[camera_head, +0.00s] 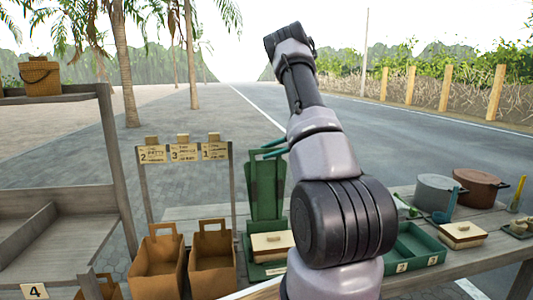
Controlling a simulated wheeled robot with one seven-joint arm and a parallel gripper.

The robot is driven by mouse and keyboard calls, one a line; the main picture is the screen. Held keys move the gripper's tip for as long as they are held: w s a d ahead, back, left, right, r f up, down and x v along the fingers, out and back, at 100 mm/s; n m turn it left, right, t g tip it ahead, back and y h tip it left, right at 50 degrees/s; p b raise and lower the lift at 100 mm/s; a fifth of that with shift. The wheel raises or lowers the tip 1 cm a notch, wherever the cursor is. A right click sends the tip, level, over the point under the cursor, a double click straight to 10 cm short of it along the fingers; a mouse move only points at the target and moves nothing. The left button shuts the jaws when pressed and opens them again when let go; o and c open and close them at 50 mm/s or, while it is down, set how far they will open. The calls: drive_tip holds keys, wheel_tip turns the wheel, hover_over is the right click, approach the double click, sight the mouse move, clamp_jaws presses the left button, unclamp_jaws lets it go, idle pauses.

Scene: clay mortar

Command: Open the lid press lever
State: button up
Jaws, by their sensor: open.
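A dark green upright stand (265,185) rises at the back of the bench, left of my arm, and looks like the lid press. Two thin teal bars (272,148) show at its top and run behind my arm; I cannot tell whether they are its lever. A cream lidded box (272,244) sits at the stand's green base. My arm rises through the middle of the view and hides the stand's right side. My gripper is not visible, so its place relative to the press cannot be seen.
Two brown bags (158,268) (213,262) stand left of the press, below a sign rack (183,153). A green tray (412,250), grey pot (436,191), brown pot (477,188) and cream box (463,235) occupy the right. A wooden shelf (115,165) stands far left.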

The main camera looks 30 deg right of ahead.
drive_tip(key=v, duration=0.9)
drive_tip(key=shift+d, duration=0.3)
drive_tip(key=shift+s, duration=0.1)
drive_tip(key=shift+r, duration=0.1)
drive_tip(key=s+a+r+n+g+h, duration=0.2)
drive_tip(key=s+a+r+n, duration=0.4)
drive_tip(key=a+n, duration=0.5)
drive_tip(key=s+a+r+n+g+h, duration=0.25)
drive_tip(key=s+a+r+n, duration=0.55)
drive_tip(key=n, duration=0.5)
drive_tip(key=s+a+r+n+t+h, duration=0.1)
drive_tip(key=s+n, duration=0.5)
drive_tip(key=n, duration=0.6)
drive_tip(key=s+a+r+n+t+h, duration=0.1)
drive_tip(key=s+a+n+t+h, duration=0.3)
drive_tip(key=a+n, duration=0.4)
drive_tip(key=s+n+h, duration=0.1)
drive_tip(key=s+n, duration=0.1)
drive_tip(key=n, duration=0.3)
drive_tip(key=shift+r+n, duration=0.3)
drive_tip(key=shift+r, duration=0.05)
